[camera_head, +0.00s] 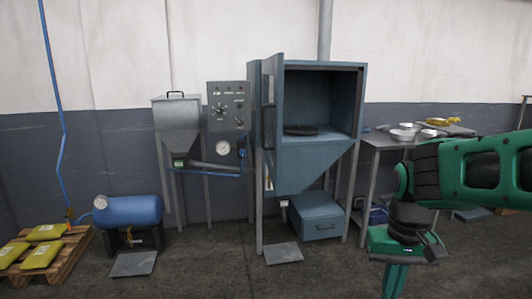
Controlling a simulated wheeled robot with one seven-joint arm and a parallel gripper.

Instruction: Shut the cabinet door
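The blue cabinet (308,166) stands on legs against the wall, a little right of centre. Its door (272,98) is open, swung out on the left side and seen nearly edge-on, with a dark handle on it. The opening shows the empty-looking interior except for a dark round pan or plate (301,130) on its floor. My green arm reaches in from the right edge and bends down, right of the cabinet and apart from the door.
A metal table (386,141) with white bowls (402,134) stands right of the cabinet. A control panel (229,107) and a grey hopper (179,125) stand left of the door. A blue tank (130,211) and a pallet (62,262) with yellow bags are farther left. The front floor is mostly clear.

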